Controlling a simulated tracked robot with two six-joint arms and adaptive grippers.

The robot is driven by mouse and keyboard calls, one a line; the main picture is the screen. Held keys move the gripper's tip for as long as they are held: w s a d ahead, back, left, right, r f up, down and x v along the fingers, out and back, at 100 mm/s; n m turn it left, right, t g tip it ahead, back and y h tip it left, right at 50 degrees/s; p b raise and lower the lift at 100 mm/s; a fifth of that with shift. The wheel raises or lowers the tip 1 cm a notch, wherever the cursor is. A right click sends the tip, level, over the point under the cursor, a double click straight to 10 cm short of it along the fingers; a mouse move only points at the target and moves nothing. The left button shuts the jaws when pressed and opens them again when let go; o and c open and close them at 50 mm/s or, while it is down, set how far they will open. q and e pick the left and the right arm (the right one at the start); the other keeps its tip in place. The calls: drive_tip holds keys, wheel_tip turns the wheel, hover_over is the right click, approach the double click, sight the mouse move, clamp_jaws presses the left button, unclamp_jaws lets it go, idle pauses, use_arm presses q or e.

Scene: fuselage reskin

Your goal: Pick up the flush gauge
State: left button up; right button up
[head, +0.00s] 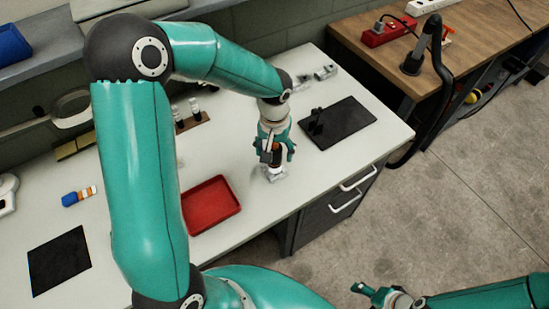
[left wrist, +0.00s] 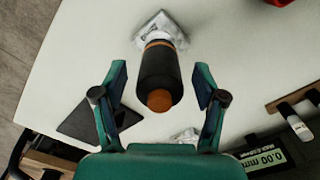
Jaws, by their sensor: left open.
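An upright tool, which I take for the flush gauge (left wrist: 159,76), stands on the bench in the left wrist view. It has a black cylindrical body, an orange-brown top and band, and a pale metallic angular base. In the head view its base (head: 275,173) shows below my left gripper (head: 276,152), and its upper part is partly hidden. My left gripper (left wrist: 160,90) is open, with one finger on each side of the black body and visible gaps between. My right gripper (head: 385,296) is low at the bottom right, away from the bench; its jaw state is unclear.
A red tray (head: 212,205) lies left of the tool. A dark mat (head: 345,125) with a black item lies to its right. A rack with white-capped bottles (head: 190,120) stands behind left. A readout showing 0.00 mm (left wrist: 265,158) is in the left wrist view.

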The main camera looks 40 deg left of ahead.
use_arm(q)
drive_tip(key=c, duration=1.2)
drive_tip(key=shift+c, duration=0.7)
drive_tip(key=shift+r, duration=0.15)
